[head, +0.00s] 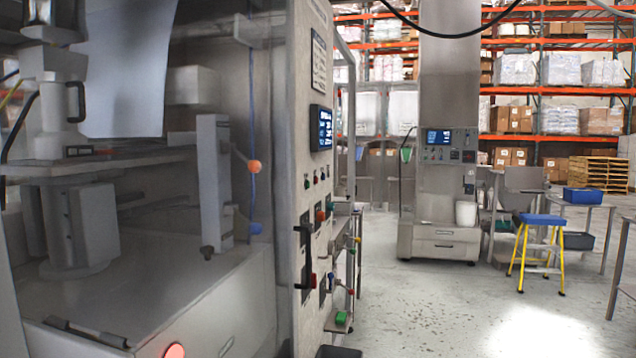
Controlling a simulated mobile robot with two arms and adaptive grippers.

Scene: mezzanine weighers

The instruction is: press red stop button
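Several red controls show, and I cannot tell for certain which is the stop button. A red knob-like button (320,215) sits on the side panel of the near steel machine (312,120), with a green button (330,207) beside it. A round red, lit-looking part (175,351) is at the bottom edge on the machine's front. A dark red spot (468,156) is on the far machine's panel (449,146). Neither of my grippers is in view.
The near machine fills the left side. Black handles (305,260) stick out of its side panel. A far steel column machine (440,215) stands mid-back. A blue-topped yellow stool (540,222) and tables are at right.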

